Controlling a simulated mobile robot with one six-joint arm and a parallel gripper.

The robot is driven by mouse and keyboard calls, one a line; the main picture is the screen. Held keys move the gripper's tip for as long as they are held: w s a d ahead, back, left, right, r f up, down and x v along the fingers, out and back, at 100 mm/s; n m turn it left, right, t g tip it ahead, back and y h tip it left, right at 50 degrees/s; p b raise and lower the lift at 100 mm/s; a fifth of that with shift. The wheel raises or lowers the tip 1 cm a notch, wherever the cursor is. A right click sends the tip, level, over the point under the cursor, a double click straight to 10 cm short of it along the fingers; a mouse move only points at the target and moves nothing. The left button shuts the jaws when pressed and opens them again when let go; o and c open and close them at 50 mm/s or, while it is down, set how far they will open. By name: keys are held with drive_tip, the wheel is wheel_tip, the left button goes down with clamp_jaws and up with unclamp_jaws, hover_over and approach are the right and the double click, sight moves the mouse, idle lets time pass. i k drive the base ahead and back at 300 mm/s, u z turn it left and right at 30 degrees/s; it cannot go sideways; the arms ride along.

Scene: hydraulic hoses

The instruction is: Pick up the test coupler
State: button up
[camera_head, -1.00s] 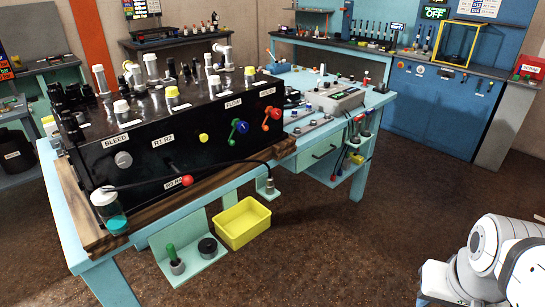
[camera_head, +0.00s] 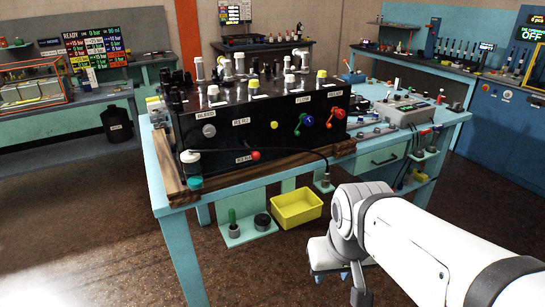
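No part carries a readable test coupler label, so I cannot tell for certain which one it is. A small metal fitting (camera_head: 326,180) stands upright on a bracket at the bench's front edge, where a black hose (camera_head: 300,155) from the black manifold block (camera_head: 265,125) ends. A green-topped part (camera_head: 232,222) stands on a low teal shelf beside a black ring (camera_head: 262,221). My gripper (camera_head: 331,276) is low in front of the bench, below and right of the yellow bin. Its blue-tipped end is small, and I see nothing held in it.
The yellow bin (camera_head: 297,208) hangs low at the bench front, right of the low shelf. The teal bench (camera_head: 150,180) carries the block, with valve levers facing me. A grey instrument box (camera_head: 405,112) sits at its right. The brown floor in front is clear.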

sight(326, 174)
drive_tip(key=z, duration=0.05)
drive_tip(key=i, duration=1)
drive_tip(key=u, duration=0.05)
